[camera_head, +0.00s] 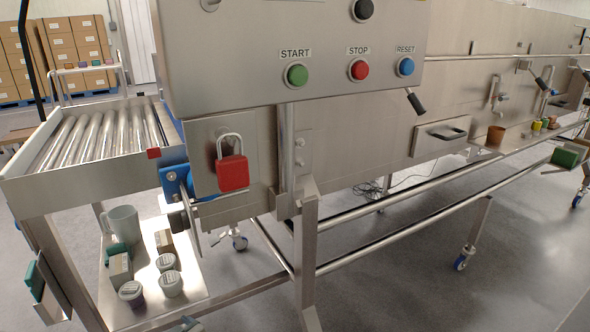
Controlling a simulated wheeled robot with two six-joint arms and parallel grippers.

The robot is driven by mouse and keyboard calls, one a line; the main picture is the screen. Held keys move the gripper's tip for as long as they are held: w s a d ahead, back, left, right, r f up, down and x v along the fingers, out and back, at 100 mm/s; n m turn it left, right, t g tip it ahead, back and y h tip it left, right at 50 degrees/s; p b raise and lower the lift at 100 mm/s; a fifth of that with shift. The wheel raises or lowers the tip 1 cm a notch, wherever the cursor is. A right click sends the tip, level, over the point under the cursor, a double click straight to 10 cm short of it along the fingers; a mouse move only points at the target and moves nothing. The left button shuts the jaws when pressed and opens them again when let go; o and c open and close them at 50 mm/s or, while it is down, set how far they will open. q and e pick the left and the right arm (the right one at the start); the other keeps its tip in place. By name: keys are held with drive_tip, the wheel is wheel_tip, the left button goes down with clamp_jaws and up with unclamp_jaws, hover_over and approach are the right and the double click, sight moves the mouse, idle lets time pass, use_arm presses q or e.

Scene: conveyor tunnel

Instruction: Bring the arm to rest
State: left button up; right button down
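Neither of my arms or grippers can be made out in the head view. In front of me stands a steel conveyor machine with a control panel (330,75) that carries a green START button (297,75), a red STOP button (359,69) and a blue RESET button (405,67). A red padlock (232,173) with its shackle up hangs on a plate below the panel.
A roller conveyor (90,140) is at left. A low shelf (190,282) holds a mug (122,224), small boxes and several lidded cups. Stacked cartons (75,40) are behind. Floor at right front is clear.

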use_arm(q)
drive_tip(key=s+a+f+m+g+h, duration=0.1)
drive_tip(key=s+f+m+h, duration=0.15)
drive_tip(key=s, duration=0.45)
drive_tip(key=s+f+m+h, duration=0.2)
drive_tip(key=s+h, duration=0.1)
drive_tip(key=s, duration=0.4)
drive_tip(key=s+d+r+m+g+h, duration=0.25)
drive_tip(key=s+d+m+h, duration=0.35)
drive_tip(key=s, duration=0.6)
wheel_tip(320, 180, down, 17)
drive_tip(key=a+g+y+p, duration=0.1)
drive_tip(key=a+y+p, duration=0.15)
drive_tip(key=p, duration=0.55)
use_arm(e)
wheel_tip(320, 180, down, 17)
drive_tip(key=d+g, duration=0.2)
drive_tip(key=d, duration=0.1)
use_arm(q)
drive_tip(key=s+a+f+g+p, duration=0.2)
drive_tip(key=s+f+p, duration=0.4)
drive_tip(key=s+f, duration=0.6)
drive_tip(key=shift+a+f+h, duration=0.3)
drive_tip(key=shift+a, duration=0.2)
use_arm(e)
drive_tip(key=s+d+f+g+h, duration=0.1)
drive_tip(key=s+d+f+g, duration=0.1)
drive_tip(key=s+f, duration=1)
drive_tip(key=shift+f, duration=0.45)
